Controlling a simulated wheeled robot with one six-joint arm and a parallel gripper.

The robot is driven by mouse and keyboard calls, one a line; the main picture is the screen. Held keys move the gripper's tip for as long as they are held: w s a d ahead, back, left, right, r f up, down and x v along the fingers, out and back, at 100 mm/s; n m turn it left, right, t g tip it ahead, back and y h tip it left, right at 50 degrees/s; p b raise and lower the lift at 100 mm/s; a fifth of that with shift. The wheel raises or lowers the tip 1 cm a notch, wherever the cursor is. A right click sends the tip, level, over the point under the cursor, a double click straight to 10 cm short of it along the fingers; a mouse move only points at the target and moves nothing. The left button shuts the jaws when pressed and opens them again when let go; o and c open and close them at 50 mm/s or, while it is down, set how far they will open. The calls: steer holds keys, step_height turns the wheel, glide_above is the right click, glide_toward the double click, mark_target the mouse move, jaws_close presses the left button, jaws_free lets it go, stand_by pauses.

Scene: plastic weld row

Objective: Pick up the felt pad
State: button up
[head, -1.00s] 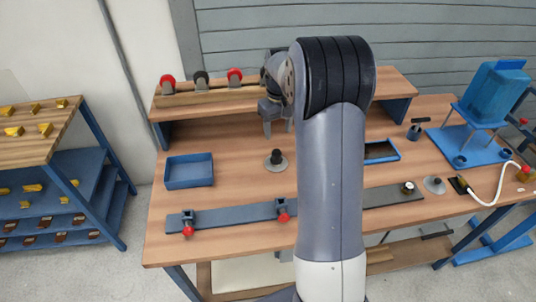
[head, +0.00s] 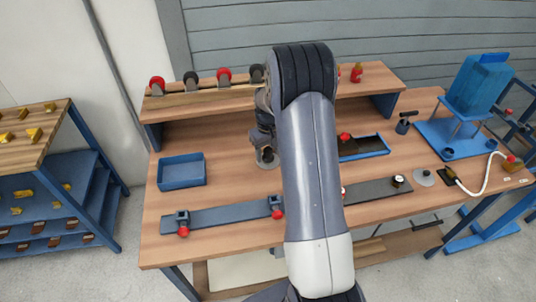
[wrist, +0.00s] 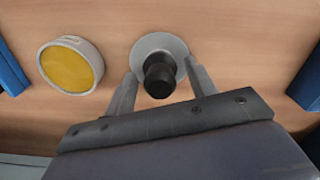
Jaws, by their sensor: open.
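A flat grey disc with an upright black knob (wrist: 150,47), the likely felt pad, lies on the wooden bench. It also shows in the head view (head: 267,165), partly covered by my gripper. My gripper (wrist: 160,68) is open, with one finger on each side of the black knob. The fingers reach down near the disc's rim; I cannot tell whether they touch it. In the head view my gripper (head: 264,142) points down over the disc, and my arm hides the bench just right of it.
A round pot with a yellow face (wrist: 72,66) lies close beside my left finger in the wrist view. A blue bin (head: 182,172) stands left, and a grey rail with red-knobbed clamps (head: 228,215) lies in front. A raised shelf (head: 210,103) with rollers stands behind.

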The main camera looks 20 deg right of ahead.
mark_target(268, 149)
steer(key=shift+c, duration=0.4)
steer(key=c, duration=0.8)
step_height(268, 149, up, 10)
steer(key=shift+b, duration=0.45)
steer(key=o, duration=0.4)
steer(key=c, duration=0.3)
